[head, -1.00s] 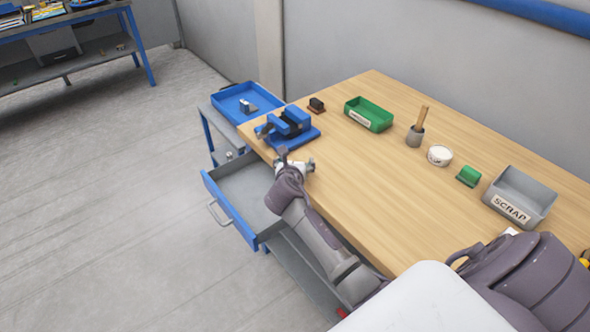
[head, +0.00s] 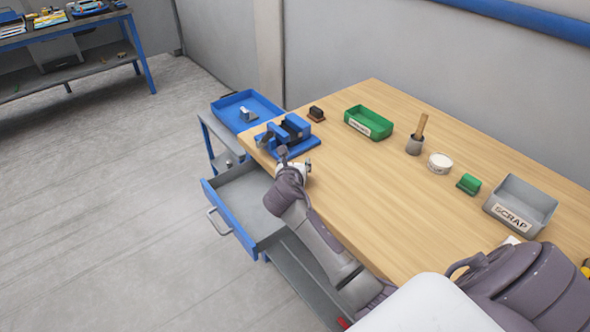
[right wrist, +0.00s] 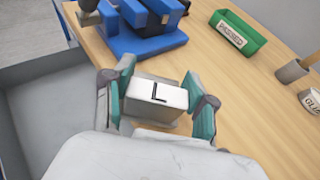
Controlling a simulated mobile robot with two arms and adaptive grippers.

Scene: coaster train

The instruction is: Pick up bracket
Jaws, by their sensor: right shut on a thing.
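In the head view my right gripper (head: 295,161) is at the left front edge of the workbench, in front of the blue vise (head: 287,135); there the bracket is mostly hidden by the gripper. I cannot tell whether the bracket still touches the bench. My left gripper is not in view.
An open drawer (head: 232,218) is below the bench edge. A blue tray (head: 232,101) with a small grey piece (head: 247,114) stands behind the vise. A green bin (head: 368,122), a cup (head: 415,145), a white tub (head: 440,162) and a scrap bin (head: 521,204) stand along the bench.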

